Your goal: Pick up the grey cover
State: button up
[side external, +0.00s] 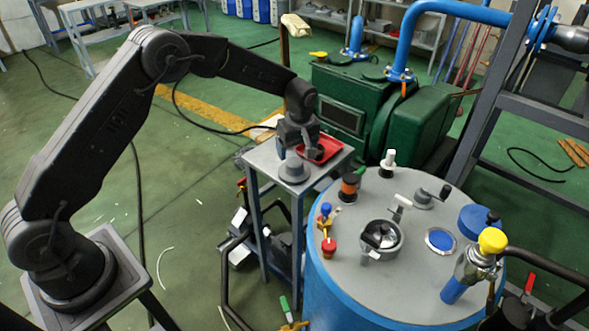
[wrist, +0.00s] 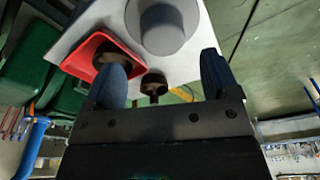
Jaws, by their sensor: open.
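The grey cover (side external: 294,171) is a round, stepped piece with a wide flange, standing on a small grey table (side external: 267,160). In the wrist view the cover (wrist: 160,28) shows at the top centre, its round top facing the camera. My gripper (side external: 297,152) hangs just above the cover, pointing down. In the wrist view my gripper (wrist: 163,75) has its two dark fingers wide apart with nothing held between them. The cover lies ahead of the fingertips in that view, roughly in line with the gap. I cannot tell the exact height between them.
A red tray (side external: 334,146) with a dark item in it sits beside the cover. A small dark round part (wrist: 154,86) shows near the cover. A blue tank (side external: 335,290) with several fittings on its lid stands right of the table, and a green pump (side external: 350,100) behind.

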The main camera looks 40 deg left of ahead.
aim_at(295, 162)
jog(key=shift+s+a+f, duration=0.1)
jog(key=shift+a+f, duration=0.05)
jog(key=shift+f, duration=1.3)
jog(key=shift+a+f, duration=0.15)
jog(key=shift+f, duration=1.25)
jog(key=c, duration=1.1)
jog(key=shift+r, duration=0.15)
